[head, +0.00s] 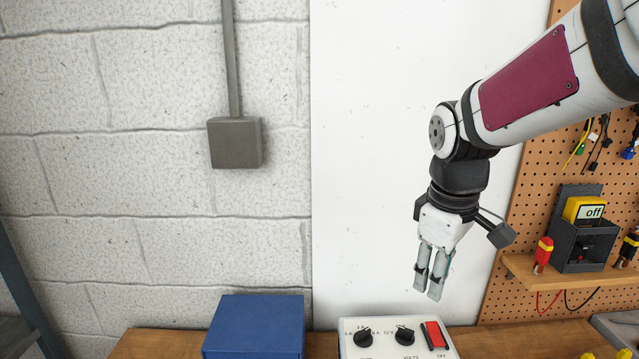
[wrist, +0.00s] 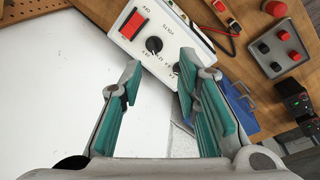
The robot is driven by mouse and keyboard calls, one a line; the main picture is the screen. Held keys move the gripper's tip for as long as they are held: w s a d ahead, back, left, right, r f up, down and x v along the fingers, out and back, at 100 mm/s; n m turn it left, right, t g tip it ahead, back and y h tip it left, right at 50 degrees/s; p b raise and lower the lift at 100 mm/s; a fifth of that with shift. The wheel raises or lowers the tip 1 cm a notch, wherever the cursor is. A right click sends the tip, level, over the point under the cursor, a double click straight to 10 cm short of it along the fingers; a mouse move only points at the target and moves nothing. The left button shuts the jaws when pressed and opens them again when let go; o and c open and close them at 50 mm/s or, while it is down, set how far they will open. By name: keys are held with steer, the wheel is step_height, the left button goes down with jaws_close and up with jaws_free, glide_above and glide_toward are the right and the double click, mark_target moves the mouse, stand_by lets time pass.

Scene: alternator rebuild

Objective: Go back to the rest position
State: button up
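My gripper (head: 430,290) hangs in the air in the head view, fingers pointing down, in front of the white panel (head: 400,150) and above the white control box (head: 395,342). In the wrist view my gripper (wrist: 160,85) has its two teal-padded fingers apart with nothing between them. The control box has dark knobs and a red switch; it also shows in the wrist view (wrist: 140,40), beyond the fingertips and touching neither finger as far as I can see.
A blue box (head: 255,325) stands left of the control box on the wooden bench (head: 520,340). A pegboard (head: 535,200) with a shelf and a yellow meter (head: 585,210) is at the right. In the wrist view a grey box with red and black buttons (wrist: 278,50) lies on the bench.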

steer(key=s+r+m+t, duration=0.2)
steer(key=s+m, duration=0.2)
steer(key=s, duration=0.4)
steer(key=s+r+m+t, duration=0.2)
steer(key=s+m, duration=0.2)
steer(key=s, duration=0.4)
steer(key=shift+s+r+y, duration=0.3)
steer(key=shift+s, duration=0.1)
steer(key=shift+a, duration=0.15)
